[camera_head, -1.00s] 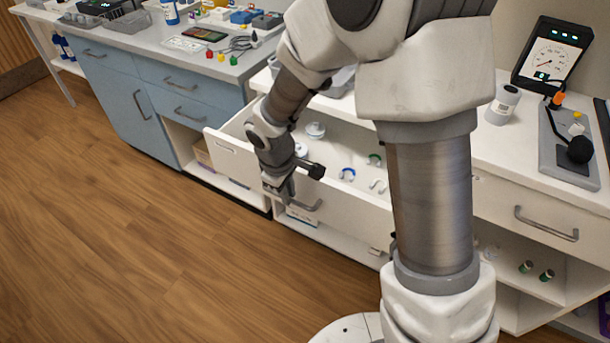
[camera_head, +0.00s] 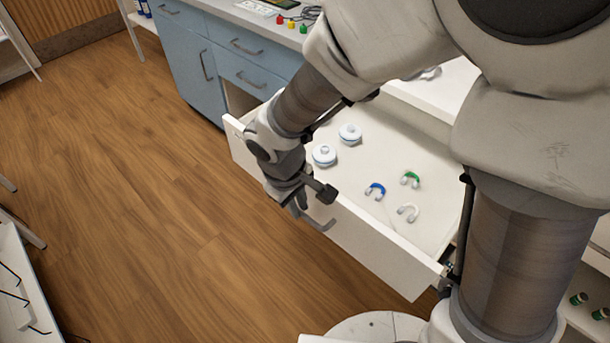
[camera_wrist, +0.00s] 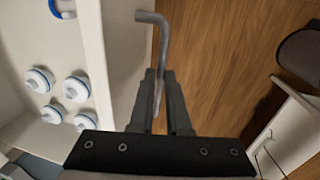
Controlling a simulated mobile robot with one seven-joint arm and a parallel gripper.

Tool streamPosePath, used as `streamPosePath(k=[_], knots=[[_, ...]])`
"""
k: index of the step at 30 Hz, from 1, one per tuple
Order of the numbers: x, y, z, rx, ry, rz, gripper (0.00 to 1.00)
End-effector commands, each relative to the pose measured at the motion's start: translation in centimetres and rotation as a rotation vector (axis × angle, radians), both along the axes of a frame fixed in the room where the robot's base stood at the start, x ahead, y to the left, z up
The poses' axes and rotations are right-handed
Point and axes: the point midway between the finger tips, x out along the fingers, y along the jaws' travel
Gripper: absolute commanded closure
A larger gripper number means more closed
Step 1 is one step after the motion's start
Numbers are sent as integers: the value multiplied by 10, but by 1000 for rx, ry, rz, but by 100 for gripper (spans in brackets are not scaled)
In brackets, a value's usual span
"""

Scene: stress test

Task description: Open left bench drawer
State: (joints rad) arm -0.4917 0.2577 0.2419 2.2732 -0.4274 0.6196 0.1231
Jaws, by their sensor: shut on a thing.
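The white bench drawer (camera_head: 385,248) is pulled well out from the white bench in the head view. Its front panel also shows in the wrist view (camera_wrist: 125,50). A grey bar handle (camera_head: 318,222) is fixed to the drawer front, and it shows in the wrist view (camera_wrist: 157,35). My gripper (camera_head: 302,208) is at the drawer front, and its fingers in the wrist view (camera_wrist: 160,95) are shut on the handle.
A blue cabinet (camera_head: 240,60) with drawers stands left of the open drawer. The wooden floor (camera_head: 130,190) in front is clear. A white shelf unit (camera_head: 22,285) stands at the lower left. Green-capped vials (camera_head: 579,298) sit on a shelf at the lower right.

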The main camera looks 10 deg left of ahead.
Motion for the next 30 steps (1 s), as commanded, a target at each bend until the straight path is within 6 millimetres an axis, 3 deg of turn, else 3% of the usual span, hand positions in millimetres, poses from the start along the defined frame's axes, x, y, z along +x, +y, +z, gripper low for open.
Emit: streamPosePath(k=[5, 6, 10, 22, 30], knots=[[0, 0, 1, 1, -1, 0, 100], [0, 1, 1, 2, -1, 0, 78], [1, 0, 0, 1, -1, 0, 55], [0, 1, 9, 2, -3, 1, 55], [-8, 7, 66, 4, -5, 0, 55]])
